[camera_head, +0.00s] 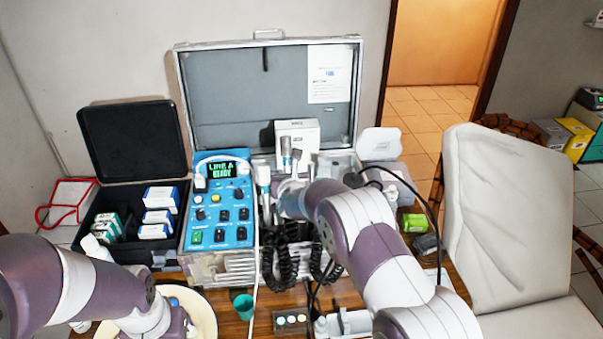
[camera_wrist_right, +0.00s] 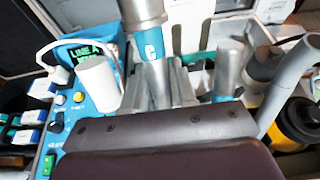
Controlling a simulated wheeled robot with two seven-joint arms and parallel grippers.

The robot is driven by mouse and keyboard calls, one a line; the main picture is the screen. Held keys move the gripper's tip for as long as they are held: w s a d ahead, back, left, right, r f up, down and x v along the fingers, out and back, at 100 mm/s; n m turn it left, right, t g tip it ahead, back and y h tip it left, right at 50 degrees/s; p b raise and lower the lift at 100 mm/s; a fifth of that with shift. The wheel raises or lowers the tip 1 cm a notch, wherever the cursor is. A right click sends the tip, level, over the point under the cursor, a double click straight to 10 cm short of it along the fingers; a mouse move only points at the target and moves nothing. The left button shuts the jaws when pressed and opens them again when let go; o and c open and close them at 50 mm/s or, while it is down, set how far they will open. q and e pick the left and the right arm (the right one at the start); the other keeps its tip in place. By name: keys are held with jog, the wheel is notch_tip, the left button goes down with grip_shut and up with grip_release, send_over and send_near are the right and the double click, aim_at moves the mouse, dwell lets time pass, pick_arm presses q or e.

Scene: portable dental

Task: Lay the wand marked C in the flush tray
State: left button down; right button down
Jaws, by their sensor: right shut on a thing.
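The wand marked C (camera_wrist_right: 150,42) is a silver wand with a blue band lettered C. In the right wrist view it stands upright between the jaws of my right gripper (camera_wrist_right: 165,88), which are shut on it. In the head view my right gripper (camera_head: 290,187) is at the row of wands in front of the open case, mostly hidden by its own arm. I cannot tell whether the wand is still in its holder. My left gripper (camera_head: 182,322) is low at the left, its jaws unclear. I cannot clearly pick out the flush tray; a white holder (camera_head: 345,323) lies at the front edge.
A blue control unit (camera_head: 220,205) reads "LINE A READY". A white wand (camera_wrist_right: 97,82) and another silver wand (camera_wrist_right: 229,68) stand close beside the held one. Black coiled hoses (camera_head: 280,262) hang below. A green cup (camera_head: 244,305) and cream basin (camera_head: 205,308) stand in front.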

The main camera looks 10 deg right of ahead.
jog(key=shift+s, duration=0.1)
jog(key=s+f, duration=0.5)
jog(key=s, duration=0.7)
jog(key=s+f, duration=0.4)
jog(key=s, duration=0.8)
jog(key=shift+d+f, duration=0.3)
jog(key=shift+f, duration=0.05)
jog(key=shift+r, duration=0.1)
